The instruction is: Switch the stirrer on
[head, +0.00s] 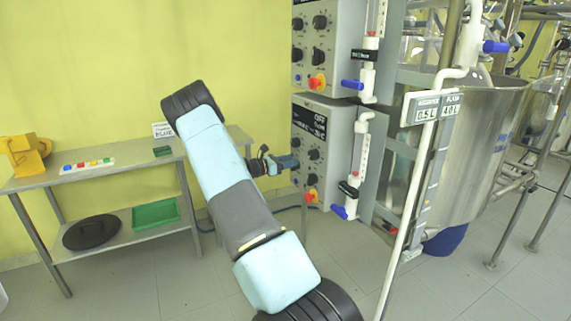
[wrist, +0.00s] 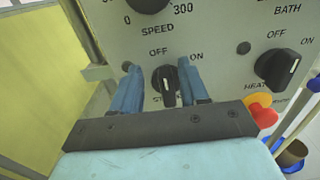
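The stirrer knob (wrist: 168,86) is black with a white pointer line and sits under the OFF and ON marks. Its pointer stands nearly upright, towards OFF. The label below it is mostly hidden by my gripper, with only "ST" readable. My gripper (wrist: 161,76) is open, its blue fingers on either side of the knob. I cannot tell whether either finger touches it. In the head view my gripper (head: 292,161) reaches the front panel of the lower grey control box (head: 338,132), and the knob there is hidden.
The speed dial (wrist: 148,4) is above the knob. The heater knob (wrist: 280,68) and a red-and-yellow button (wrist: 261,110) are to the right. A second control box (head: 338,40) is above. The steel vessel (head: 480,150) stands at right, a metal table (head: 120,172) at left.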

